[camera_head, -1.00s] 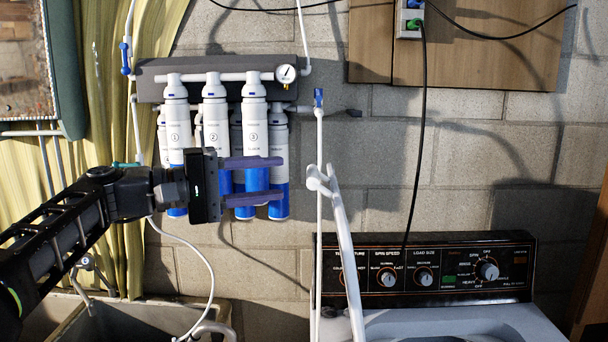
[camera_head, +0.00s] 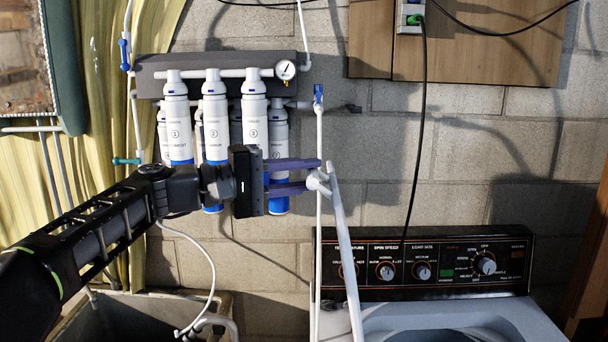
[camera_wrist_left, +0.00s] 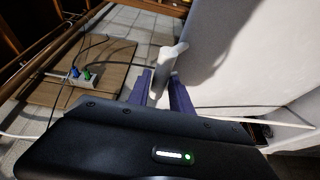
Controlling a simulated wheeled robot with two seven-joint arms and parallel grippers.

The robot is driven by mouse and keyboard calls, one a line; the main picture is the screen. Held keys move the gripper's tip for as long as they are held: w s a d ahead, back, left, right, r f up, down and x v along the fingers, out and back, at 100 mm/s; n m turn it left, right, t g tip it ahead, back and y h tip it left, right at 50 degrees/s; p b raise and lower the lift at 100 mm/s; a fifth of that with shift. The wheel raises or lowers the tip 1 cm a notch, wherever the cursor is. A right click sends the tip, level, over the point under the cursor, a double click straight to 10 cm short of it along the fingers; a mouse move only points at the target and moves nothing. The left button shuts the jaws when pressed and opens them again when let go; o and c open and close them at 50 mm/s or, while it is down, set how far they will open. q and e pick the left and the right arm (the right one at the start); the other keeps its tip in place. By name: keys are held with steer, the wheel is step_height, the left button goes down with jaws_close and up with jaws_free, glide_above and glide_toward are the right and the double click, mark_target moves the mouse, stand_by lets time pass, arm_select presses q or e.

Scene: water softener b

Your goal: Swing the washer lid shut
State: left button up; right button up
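The washer lid (camera_head: 345,255) stands raised and shows nearly edge-on as a tall white strip in the head view. A small white knob-like piece (camera_head: 318,180) sticks out at its top. In the left wrist view the lid (camera_wrist_left: 235,60) is a broad pale panel at right, with the white piece (camera_wrist_left: 167,62) standing off it. My left gripper (camera_head: 318,175) has come in from the left. Its two purple fingers are apart, with their tips at the white piece. In the wrist view the fingers (camera_wrist_left: 163,88) lie either side of it; contact is unclear. My right gripper is out of view.
The washer's control panel (camera_head: 425,265) is behind and right of the lid. Water filters (camera_head: 214,125) hang on the wall behind my left gripper. A thin white pipe (camera_head: 319,130) runs vertically close to the lid. A sink (camera_head: 115,320) is at lower left.

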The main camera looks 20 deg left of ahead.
arm_select(q)
jaws_close()
stand_by(1.0)
